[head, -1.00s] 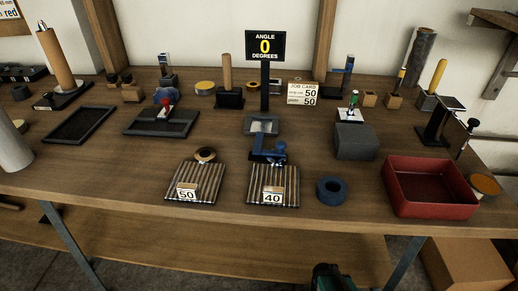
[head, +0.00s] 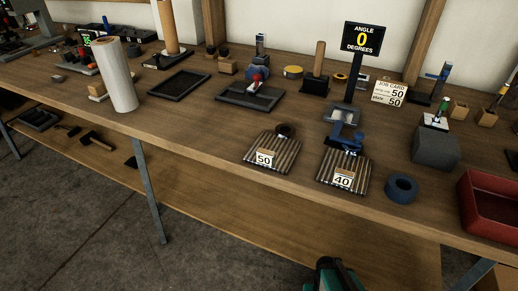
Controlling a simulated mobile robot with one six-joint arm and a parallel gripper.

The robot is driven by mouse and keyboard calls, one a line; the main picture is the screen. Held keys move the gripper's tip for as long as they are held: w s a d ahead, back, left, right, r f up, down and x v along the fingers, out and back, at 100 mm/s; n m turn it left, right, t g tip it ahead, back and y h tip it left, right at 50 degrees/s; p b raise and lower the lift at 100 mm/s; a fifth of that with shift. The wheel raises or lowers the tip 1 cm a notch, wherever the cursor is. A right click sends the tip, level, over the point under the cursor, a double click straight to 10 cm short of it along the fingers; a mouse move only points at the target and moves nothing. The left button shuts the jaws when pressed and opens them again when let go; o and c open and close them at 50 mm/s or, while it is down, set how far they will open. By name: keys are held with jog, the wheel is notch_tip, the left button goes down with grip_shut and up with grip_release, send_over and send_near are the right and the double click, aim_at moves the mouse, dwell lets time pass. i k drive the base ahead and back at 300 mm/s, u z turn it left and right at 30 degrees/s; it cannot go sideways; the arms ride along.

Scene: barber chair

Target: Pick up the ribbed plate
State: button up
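Two ribbed plates lie near the front edge of the workbench in the head view. The left ribbed plate (head: 284,152) bears a white label reading 50, and a dark ring sits at its back edge. The right ribbed plate (head: 330,178) bears a label reading 40. A blue clamp-like tool (head: 346,140) stands at its back edge and seems to touch or overlap it. A teal and black part of my own arm shows at the bottom edge of the view. My gripper's fingers do not show.
A blue tape roll (head: 401,188) lies right of the plates, with a red bin (head: 490,205) beyond it. A grey block (head: 435,148) and an angle sign reading 0 (head: 362,38) stand behind. A job card (head: 389,92) reads 50 twice. Bare wood lies left of the plates.

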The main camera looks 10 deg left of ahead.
aim_at(278, 140)
jog(key=u, duration=0.95)
jog(key=k, duration=1)
jog(key=u, duration=0.7)
jog(key=k, duration=0.4)
jog(key=u, duration=0.75)
jog(key=i, duration=1.55)
jog(key=z, duration=0.1)
